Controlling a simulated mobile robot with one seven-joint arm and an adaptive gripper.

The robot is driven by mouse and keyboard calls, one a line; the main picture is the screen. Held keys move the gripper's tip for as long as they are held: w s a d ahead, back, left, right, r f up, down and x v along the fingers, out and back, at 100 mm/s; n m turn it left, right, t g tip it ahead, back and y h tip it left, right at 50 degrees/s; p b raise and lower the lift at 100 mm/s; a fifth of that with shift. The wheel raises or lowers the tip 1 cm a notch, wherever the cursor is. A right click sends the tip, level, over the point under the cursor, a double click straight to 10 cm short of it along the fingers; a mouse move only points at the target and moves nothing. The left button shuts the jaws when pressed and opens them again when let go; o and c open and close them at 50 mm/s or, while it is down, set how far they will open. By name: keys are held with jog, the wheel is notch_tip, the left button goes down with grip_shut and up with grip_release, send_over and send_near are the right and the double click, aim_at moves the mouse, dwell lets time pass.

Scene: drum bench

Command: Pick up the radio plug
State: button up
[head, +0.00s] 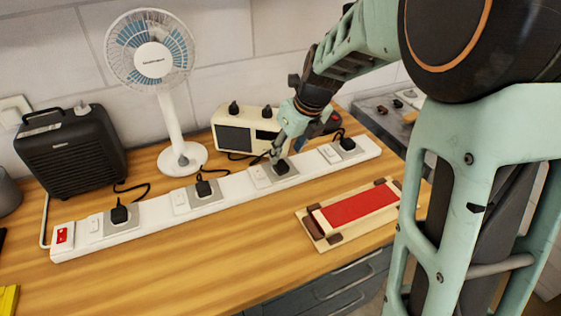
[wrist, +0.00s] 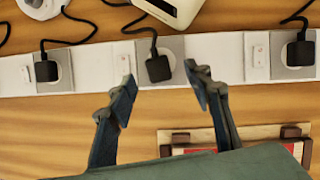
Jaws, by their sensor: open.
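A cream radio (head: 245,130) with a dark front stands behind the white power strip (head: 150,219). The black plug nearest the radio (head: 282,167) sits in a strip socket, and a dark cable runs from it toward the radio. In the wrist view this plug (wrist: 158,68) is upright in its grey socket, with its cable rising up and left beside the radio (wrist: 172,8). My gripper (head: 276,155) is over that socket. In the wrist view my gripper (wrist: 163,80) is open, its fingers apart on either side just below the plug, holding nothing.
Other black plugs sit in the strip on both sides: one left (wrist: 46,71), one right (wrist: 300,53). A fan (head: 152,60) and a black heater-like box (head: 70,150) stand behind. A wooden block with a red top (head: 360,206) lies in front. Front-left bench is mostly clear.

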aim_at(281, 163)
jog(key=x, duration=0.5)
jog(key=shift+s+a+f, duration=0.1)
jog(key=shift+s+f, duration=0.1)
grip_shut()
jog(key=shift+r, duration=0.2)
